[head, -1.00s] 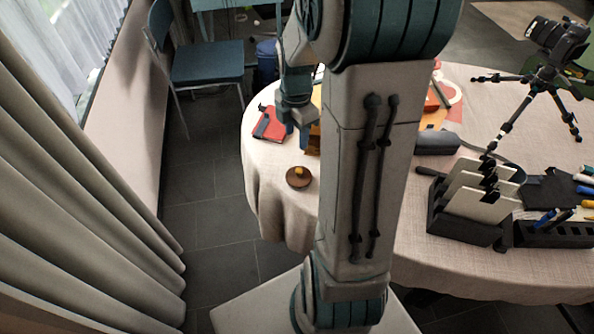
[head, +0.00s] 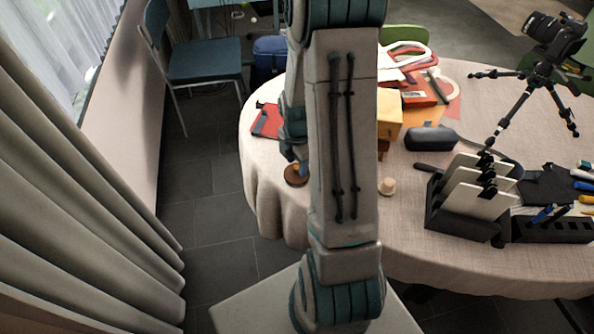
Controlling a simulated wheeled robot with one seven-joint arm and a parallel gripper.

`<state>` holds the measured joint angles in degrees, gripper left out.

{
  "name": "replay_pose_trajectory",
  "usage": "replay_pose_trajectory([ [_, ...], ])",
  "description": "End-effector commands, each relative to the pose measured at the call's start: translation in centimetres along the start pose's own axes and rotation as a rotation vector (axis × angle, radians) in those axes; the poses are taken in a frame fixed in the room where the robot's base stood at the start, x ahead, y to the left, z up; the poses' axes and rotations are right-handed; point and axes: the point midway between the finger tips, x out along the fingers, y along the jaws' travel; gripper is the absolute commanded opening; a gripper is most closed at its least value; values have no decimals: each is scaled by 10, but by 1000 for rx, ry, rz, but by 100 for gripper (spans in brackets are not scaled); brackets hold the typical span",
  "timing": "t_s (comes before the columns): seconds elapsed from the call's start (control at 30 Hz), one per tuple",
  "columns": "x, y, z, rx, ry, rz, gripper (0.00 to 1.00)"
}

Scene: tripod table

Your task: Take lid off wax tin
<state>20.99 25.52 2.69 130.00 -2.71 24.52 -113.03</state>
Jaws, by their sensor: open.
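The wax tin (head: 293,179) looks like a small round brown tin and sits on the left part of the table's cream cloth. Its lid has a lighter knob, seen before and now mostly covered by my gripper. My gripper (head: 297,164) points down right at the top of the tin, and it is open. My arm hides part of the gripper and the tin's right side. I cannot tell whether the fingers touch the lid.
A red notebook (head: 266,121) lies behind the tin. Right of my arm are a small pale peg-like piece (head: 387,187), a yellow box (head: 389,113), a dark case (head: 431,139) and a black rack of cards (head: 466,217). A tripod with a camera (head: 541,77) stands at the right.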

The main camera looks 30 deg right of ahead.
Motion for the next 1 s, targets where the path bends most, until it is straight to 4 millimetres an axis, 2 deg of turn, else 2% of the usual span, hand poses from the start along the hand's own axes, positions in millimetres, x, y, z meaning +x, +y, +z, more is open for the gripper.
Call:
replay_pose_trajectory([
  [0.13,10,0,0,0,0,-1,44],
  [0.37,10,0,0,0,-1,0,44],
  [0.53,10,0,0,0,-1,0,0],
  [1.0,7,0,0,0,-1,1,0],
])
